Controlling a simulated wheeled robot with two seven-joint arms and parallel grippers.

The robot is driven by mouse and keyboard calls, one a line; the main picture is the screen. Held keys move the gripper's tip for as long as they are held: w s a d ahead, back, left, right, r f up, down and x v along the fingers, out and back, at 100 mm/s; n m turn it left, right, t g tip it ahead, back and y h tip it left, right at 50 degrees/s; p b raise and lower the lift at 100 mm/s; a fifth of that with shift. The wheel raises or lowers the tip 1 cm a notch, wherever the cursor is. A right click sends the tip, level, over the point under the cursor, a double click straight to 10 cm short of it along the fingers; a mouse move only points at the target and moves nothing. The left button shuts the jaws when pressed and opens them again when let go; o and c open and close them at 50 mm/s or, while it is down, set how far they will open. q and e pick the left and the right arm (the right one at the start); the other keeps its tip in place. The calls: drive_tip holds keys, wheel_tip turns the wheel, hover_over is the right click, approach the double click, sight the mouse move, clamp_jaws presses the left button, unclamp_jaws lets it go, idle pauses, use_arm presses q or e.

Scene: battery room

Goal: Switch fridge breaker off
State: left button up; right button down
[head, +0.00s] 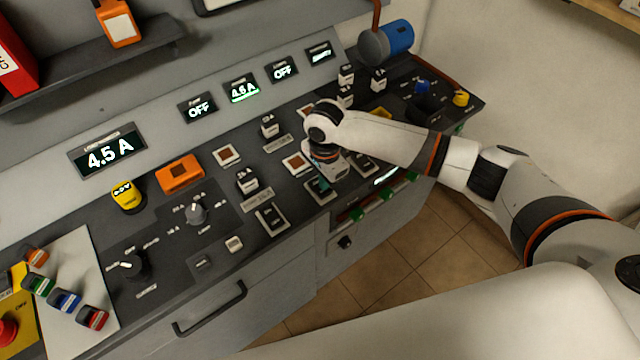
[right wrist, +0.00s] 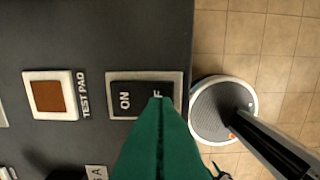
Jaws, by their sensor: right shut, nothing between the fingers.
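My right gripper (head: 320,186) is shut and empty, with its green fingers over the middle rocker switch on the panel. In the right wrist view the green fingertips (right wrist: 159,102) cover part of the OFF end of a black rocker switch (right wrist: 124,101) in a pale frame. The ON end is clear. Whether the tips touch it cannot be told. Another rocker (head: 270,218) lies to the left and one (head: 363,163) to the right. A small display (head: 241,91) reads 4.6 A with a green bar. My left gripper is not in view.
The large display (head: 107,152) reads 4.5 A; two small displays (head: 198,108) (head: 283,71) read OFF. A copper test pad (right wrist: 49,96) sits beside the switch. The panel's front edge drops to a tiled floor (head: 400,265).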

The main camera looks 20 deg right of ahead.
drive_tip(key=shift+f, duration=0.7)
idle(0.3)
wheel_tip(320, 180, up, 7)
drive_tip(key=p, duration=0.9)
drive_tip(key=shift+r, duration=0.1)
idle(0.4)
